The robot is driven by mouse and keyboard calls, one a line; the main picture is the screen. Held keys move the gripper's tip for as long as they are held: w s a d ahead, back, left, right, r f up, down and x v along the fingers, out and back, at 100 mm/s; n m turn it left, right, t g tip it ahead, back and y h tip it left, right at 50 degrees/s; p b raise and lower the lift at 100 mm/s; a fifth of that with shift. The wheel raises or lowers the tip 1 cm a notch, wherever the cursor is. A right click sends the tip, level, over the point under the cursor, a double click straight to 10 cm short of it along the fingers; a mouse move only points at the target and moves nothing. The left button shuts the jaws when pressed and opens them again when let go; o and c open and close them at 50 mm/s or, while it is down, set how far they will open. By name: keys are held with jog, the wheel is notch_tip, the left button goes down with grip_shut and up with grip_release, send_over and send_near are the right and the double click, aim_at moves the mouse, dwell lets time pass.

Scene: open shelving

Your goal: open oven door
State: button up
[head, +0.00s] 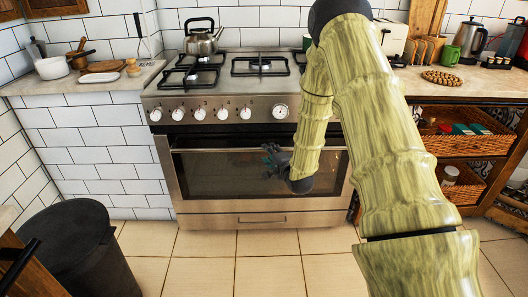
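The oven (163,169) is a steel range with a dark glass door (215,178) that looks closed. Its horizontal handle (215,150) runs along the top of the door, below a row of white knobs. My gripper (270,161) is dark and small in the view, in front of the upper middle of the door and close to the handle's height. My arm hides the right part of the door and handle. I cannot tell whether the gripper touches the handle, or whether its fingers are open or shut.
A kettle (203,37) stands on the stove top. A black bin (75,248) stands on the floor at the lower left. Open shelves with wicker baskets (455,145) are on the right. The tiled floor (235,262) before the oven is clear.

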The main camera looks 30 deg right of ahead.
jog(key=shift+b+x, duration=0.3)
jog(key=shift+x, duration=2.25)
grip_shut()
